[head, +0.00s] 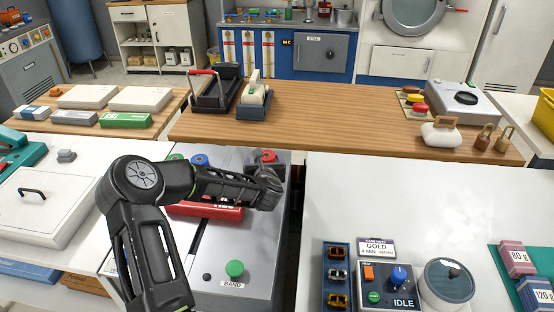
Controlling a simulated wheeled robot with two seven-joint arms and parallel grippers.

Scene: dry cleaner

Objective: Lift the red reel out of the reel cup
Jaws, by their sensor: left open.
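My left arm comes in from the left and reaches over a grey machine (220,245). Its gripper (270,185) is open at the machine's far right corner. A small red-topped piece (268,156), which looks like the red reel, sits just beyond the gripper in a dark holder that looks like the reel cup. The gripper and wrist hide part of this spot, and I cannot tell whether the fingers touch the reel. A blue reel (200,160) stands farther left on the machine, with a green one (175,156) beside it. My right gripper is not in view.
A red block (205,210) and a green button (234,268) are on the machine under and in front of my arm. A wooden counter (340,115) runs behind it. A gap separates the machine from the white table (420,200) at right, which holds a control box (385,285).

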